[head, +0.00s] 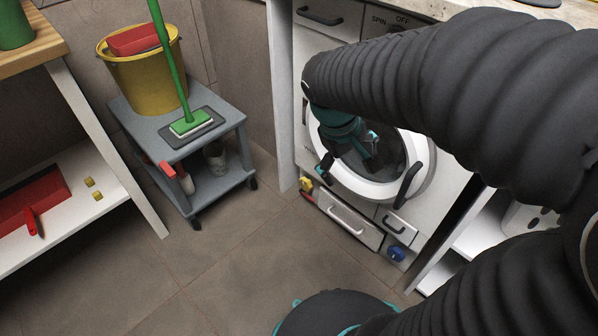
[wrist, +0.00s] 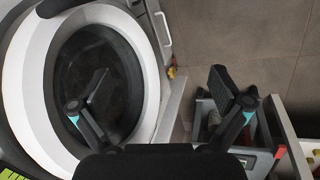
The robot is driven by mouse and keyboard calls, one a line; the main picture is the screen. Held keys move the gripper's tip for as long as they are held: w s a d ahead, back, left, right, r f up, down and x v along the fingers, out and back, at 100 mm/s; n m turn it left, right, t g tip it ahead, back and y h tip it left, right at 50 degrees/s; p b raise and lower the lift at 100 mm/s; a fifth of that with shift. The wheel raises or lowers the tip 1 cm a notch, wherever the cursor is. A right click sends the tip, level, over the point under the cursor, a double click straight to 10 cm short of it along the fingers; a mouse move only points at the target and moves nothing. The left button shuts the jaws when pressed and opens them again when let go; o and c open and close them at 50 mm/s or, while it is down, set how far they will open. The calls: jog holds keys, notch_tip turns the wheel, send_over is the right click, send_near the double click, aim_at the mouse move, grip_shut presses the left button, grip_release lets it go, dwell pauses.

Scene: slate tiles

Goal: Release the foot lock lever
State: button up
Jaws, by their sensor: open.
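A small red lever-like part (head: 308,197) sits low at the left front corner of the washing machine, just below a yellow block (head: 306,184). It looks like the foot lock lever, but it is too small to tell its position. In the wrist view a small red and yellow part (wrist: 172,72) shows beside the machine's edge. My gripper (head: 347,160) is open and empty in front of the round door, above and to the right of the lever. Its two fingers are spread wide in the wrist view (wrist: 160,82).
The washing machine door (head: 425,165) is close behind my gripper. A drawer (head: 348,222) and a blue knob (head: 396,254) are low on its front. A grey wheeled cart (head: 160,158) with a yellow bucket (head: 150,80) stands left. The tiled floor between is clear.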

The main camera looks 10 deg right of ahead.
jog(key=w+f+n+g+h+b, duration=0.2)
jog(key=w+f+n+h, duration=0.25)
jog(key=w+f, duration=0.75)
jog(key=n+t+h+b, duration=0.4)
jog(key=n+t+h, duration=0.3)
jog(key=n+t, duration=0.75)
send_near(306, 197)
notch_tip(306, 197, up, 9)
jog(key=w+n+g, duration=0.1)
jog(key=n+g, duration=0.1)
jog(key=g, duration=0.1)
jog(key=f, duration=0.2)
jog(key=f+b, duration=0.1)
jog(key=f, duration=0.4)
jog(key=shift+w+d+f+b, duration=0.15)
jog(key=shift+w+d+b, duration=0.15)
jog(key=x, duration=0.7)
